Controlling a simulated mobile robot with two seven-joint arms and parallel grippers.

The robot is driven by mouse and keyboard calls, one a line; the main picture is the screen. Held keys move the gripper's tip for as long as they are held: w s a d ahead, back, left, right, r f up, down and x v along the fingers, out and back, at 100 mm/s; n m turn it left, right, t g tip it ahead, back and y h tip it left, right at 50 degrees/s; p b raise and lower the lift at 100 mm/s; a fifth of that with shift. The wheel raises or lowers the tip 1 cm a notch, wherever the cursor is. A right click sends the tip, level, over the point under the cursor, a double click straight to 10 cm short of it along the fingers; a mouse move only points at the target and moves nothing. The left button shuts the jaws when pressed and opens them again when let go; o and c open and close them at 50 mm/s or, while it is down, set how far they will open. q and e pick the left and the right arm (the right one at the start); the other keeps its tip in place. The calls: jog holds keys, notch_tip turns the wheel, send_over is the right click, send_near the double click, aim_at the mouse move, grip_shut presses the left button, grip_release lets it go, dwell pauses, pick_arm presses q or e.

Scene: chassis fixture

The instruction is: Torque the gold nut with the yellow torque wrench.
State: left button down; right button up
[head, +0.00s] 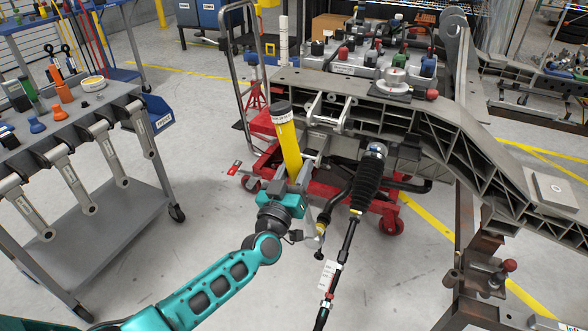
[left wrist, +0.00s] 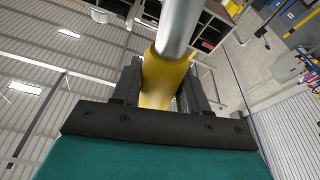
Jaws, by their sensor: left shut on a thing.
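The yellow torque wrench (head: 290,145) stands nearly upright in the head view, with a dark cap and pale band at its upper end. My left gripper (head: 298,182) is shut around its lower part. In the left wrist view the fingers (left wrist: 163,82) flank the yellow wrench body (left wrist: 163,90), and a silver section (left wrist: 180,28) extends beyond it. A small gold-coloured part (head: 322,228) shows beside the gripper at the rod joint; I cannot tell for certain that it is the gold nut. The wrench's lower end is hidden. My right gripper is not in view.
A black bellows and rod (head: 368,183) run just right of the gripper. The grey chassis beam (head: 450,130) lies behind and right, with a red jack (head: 385,215) below. A grey tool cart (head: 110,105) stands left. Open floor lies between cart and chassis.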

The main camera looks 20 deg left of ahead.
pick_arm(q)
jog(key=shift+d+r, duration=0.35)
jog(key=shift+s+p, duration=0.75)
jog(key=shift+s, duration=0.25)
dwell(0.3)
jog(key=shift+s+a+p, duration=0.1)
jog(key=shift+s+p, duration=0.5)
jog(key=shift+s, duration=0.45)
jog(key=shift+s+p, duration=0.65)
jog(key=shift+s, duration=0.75)
jog(key=shift+w+m, duration=0.15)
jog(key=shift+m, duration=0.15)
